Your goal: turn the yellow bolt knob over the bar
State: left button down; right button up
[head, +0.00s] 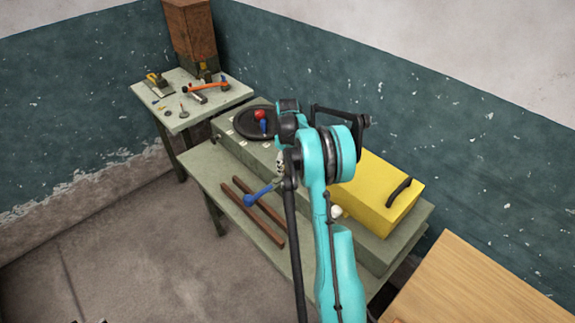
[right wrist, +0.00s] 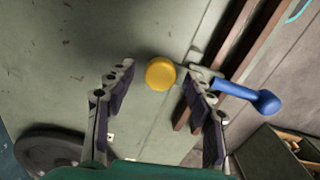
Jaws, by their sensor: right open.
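The yellow bolt knob (right wrist: 161,73) shows as a round yellow disc in the right wrist view, over the grey-green bench top. My right gripper (right wrist: 158,77) is open, with one finger on each side of the knob in the picture. I cannot tell whether either finger touches it or how far below them it lies. A grey metal piece (right wrist: 203,72) and a blue handle (right wrist: 243,94) are just right of the knob. The blue handle also shows in the head view (head: 258,196). In the head view my right arm hides the knob. My left gripper is not in view.
Two brown rails (head: 252,212) lie along the bench (head: 207,168). A yellow box (head: 375,190) with a black handle stands right of my arm. A dark round plate (head: 245,124) holds a red knob (head: 260,114). A small tool table (head: 180,118) stands behind.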

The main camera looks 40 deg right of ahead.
aim_at(287, 168)
notch_tip(287, 168, up, 12)
dwell(0.4)
dwell(0.4)
jog(key=s+a+r+m+t+b, duration=0.1)
jog(key=s+a+r+t, duration=0.2)
jog(key=a, duration=0.6)
jog(key=s+a+r+b, duration=0.1)
jog(key=s+a+r, duration=0.3)
jog(key=a, duration=0.5)
jog(key=s+a+f+t+b, duration=0.1)
jog(key=s+a+f+t, duration=0.1)
jog(key=s+a+f, duration=0.2)
jog(key=s+a+f+m+t+b, duration=0.1)
jog(key=s+a+f, duration=0.3)
jog(key=s+a, duration=0.5)
jog(key=s+t, duration=0.1)
jog(key=s, duration=0.2)
jog(key=shift+s+a+f, duration=0.2)
jog(key=shift+s+f, duration=0.15)
